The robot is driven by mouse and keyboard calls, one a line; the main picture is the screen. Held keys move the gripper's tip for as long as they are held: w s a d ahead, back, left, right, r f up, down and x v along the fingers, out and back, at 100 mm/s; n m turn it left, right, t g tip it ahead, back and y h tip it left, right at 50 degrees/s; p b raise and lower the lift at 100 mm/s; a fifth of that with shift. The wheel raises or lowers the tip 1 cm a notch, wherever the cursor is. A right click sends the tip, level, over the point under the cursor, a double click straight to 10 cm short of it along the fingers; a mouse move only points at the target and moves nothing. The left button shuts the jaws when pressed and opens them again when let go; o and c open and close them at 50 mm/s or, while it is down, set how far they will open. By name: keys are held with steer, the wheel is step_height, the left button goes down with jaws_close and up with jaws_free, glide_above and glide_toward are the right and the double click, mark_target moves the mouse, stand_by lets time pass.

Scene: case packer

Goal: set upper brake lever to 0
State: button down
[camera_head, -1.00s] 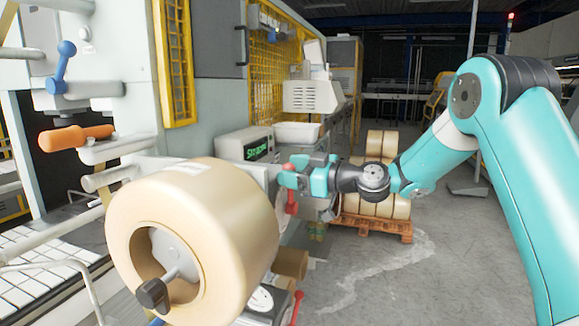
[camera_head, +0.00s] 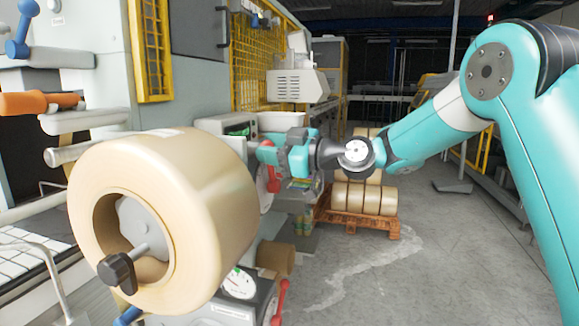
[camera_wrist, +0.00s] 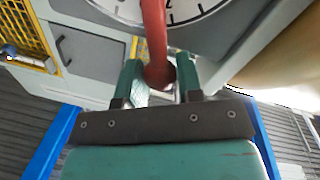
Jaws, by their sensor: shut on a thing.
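The upper brake lever is red and shows beside my gripper (camera_head: 264,155) in the head view, behind the large tape roll; its lower red part (camera_head: 272,180) hangs just below the jaws. In the wrist view the red lever (camera_wrist: 155,35) comes down from the top, across the edge of a white dial (camera_wrist: 185,12), and its rounded end sits between my two green fingers. My gripper (camera_wrist: 161,78) is shut on this lever. The dial's numbers and the lever's setting cannot be read. A second, lower red lever (camera_head: 279,300) stands beside a lower dial (camera_head: 239,283).
The big tan tape roll (camera_head: 200,215) with a black knob (camera_head: 117,271) is close on the left of my gripper. A machine with yellow mesh (camera_head: 255,60) stands behind. A pallet (camera_head: 360,222) with tape rolls is beyond. The floor on the right (camera_head: 420,270) is open.

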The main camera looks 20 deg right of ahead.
steer(key=s+n+b, duration=0.1)
steer(key=b, duration=0.2)
steer(key=a+f+n+b, duration=0.1)
steer(key=b, duration=0.3)
steer(key=shift+s+f, duration=0.15)
steer(key=shift+s, duration=0.2)
steer(key=c, duration=0.8)
jaws_free()
steer(key=shift+n, duration=0.3)
steer(key=shift+r+p, duration=0.3)
